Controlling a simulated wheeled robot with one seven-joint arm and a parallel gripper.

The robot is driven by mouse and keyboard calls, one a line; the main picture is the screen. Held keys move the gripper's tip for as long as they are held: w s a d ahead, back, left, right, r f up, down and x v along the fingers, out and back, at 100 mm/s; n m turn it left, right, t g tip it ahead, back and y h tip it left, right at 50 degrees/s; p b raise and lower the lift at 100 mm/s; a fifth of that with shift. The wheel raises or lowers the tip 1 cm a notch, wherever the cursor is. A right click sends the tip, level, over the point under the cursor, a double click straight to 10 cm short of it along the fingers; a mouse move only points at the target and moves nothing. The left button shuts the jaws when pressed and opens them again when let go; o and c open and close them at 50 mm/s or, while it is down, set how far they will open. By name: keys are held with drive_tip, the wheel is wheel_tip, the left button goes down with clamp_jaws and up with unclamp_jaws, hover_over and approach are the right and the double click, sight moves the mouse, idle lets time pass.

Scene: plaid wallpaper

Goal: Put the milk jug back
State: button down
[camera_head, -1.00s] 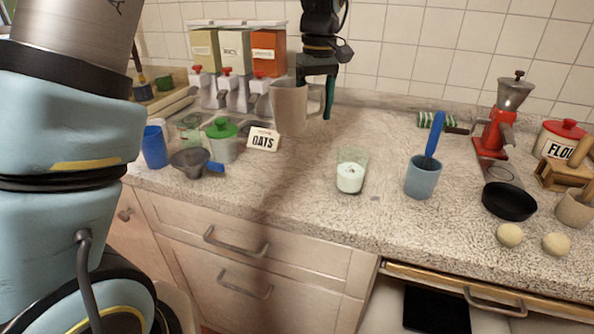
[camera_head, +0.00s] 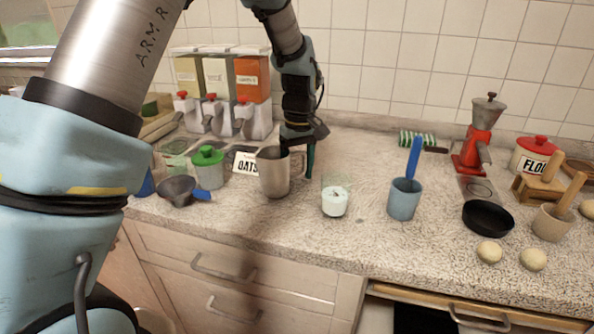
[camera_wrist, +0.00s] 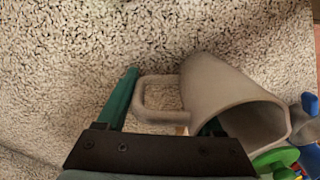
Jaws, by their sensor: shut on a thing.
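The milk jug (camera_head: 272,176) is a grey-beige, tapered jug with a side handle, upright near the counter's middle left. My gripper (camera_head: 298,158) is shut on it at the handle side, coming from above and behind. In the wrist view the jug (camera_wrist: 225,95) shows its wide rim and its handle; one green finger of my gripper (camera_wrist: 165,112) lies outside the handle, and the other is partly hidden by the jug. The jug's base is at or close to the countertop; I cannot tell if it touches.
A glass of milk (camera_head: 335,203) stands right of the jug, and a blue cup (camera_head: 404,203) with a blue utensil beyond it. Dispensers (camera_head: 222,95) line the back. Counter behind the glass is clear.

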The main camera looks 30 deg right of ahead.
drive_tip(key=shift+c, duration=0.2)
unclamp_jaws()
drive_tip(key=shift+f, duration=0.15)
drive_tip(key=r, duration=0.4)
drive_tip(key=r+b, duration=0.1)
drive_tip(key=r, duration=0.3)
drive_tip(key=r+b, duration=0.1)
drive_tip(key=r, duration=0.3)
drive_tip(key=shift+d+r, duration=0.2)
drive_tip(key=shift+d, duration=0.05)
